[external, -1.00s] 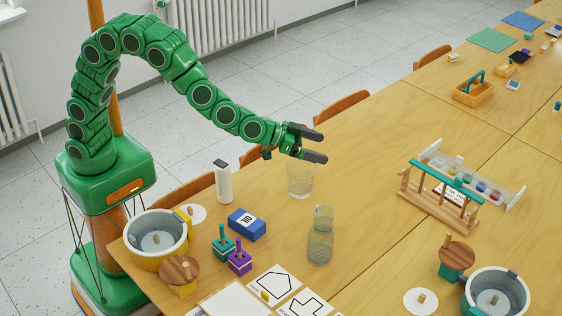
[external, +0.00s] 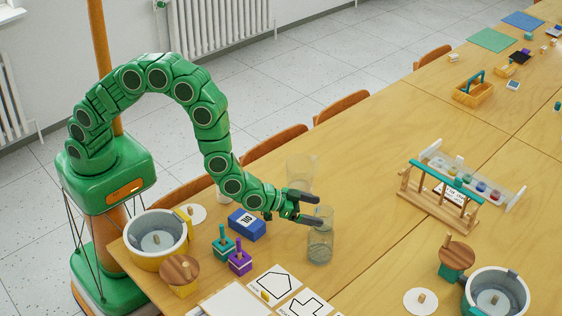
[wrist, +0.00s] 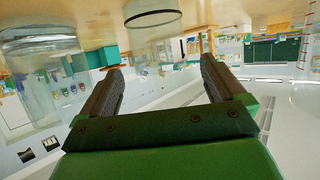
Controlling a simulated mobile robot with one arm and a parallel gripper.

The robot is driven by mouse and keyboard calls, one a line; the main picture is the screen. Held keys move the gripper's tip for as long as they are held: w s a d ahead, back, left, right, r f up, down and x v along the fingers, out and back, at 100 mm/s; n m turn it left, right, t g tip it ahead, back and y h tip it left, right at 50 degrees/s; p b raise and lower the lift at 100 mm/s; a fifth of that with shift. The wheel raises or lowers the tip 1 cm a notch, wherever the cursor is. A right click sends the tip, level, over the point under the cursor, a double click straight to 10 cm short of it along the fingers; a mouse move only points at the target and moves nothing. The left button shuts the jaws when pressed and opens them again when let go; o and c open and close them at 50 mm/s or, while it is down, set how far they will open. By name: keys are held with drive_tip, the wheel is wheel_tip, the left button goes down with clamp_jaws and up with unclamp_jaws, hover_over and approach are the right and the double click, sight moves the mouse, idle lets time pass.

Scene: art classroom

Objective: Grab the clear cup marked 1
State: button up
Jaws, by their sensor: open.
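A clear, wide-mouthed cup (external: 300,170) stands upright on the table near its far edge in the external view; I cannot make out a number on it. A clear bottle-shaped vessel (external: 320,246) with a narrower neck stands nearer the camera. My gripper (external: 317,208) is open, its fingers pointing right and overlapping the top of that vessel in the picture; I cannot tell whether they touch.
A blue box (external: 246,224), teal and purple peg blocks (external: 240,262), a pot (external: 150,251) and shape cards (external: 276,281) lie left of and in front of the vessels. A wooden rack (external: 440,198) stands to the right. The table between vessels and rack is clear.

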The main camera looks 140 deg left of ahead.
sight(327, 214)
drive_tip(key=shift+x, duration=2.6)
drive_tip(key=shift+c, duration=0.3)
drive_tip(key=shift+d, duration=0.1)
drive_tip(key=c, duration=1)
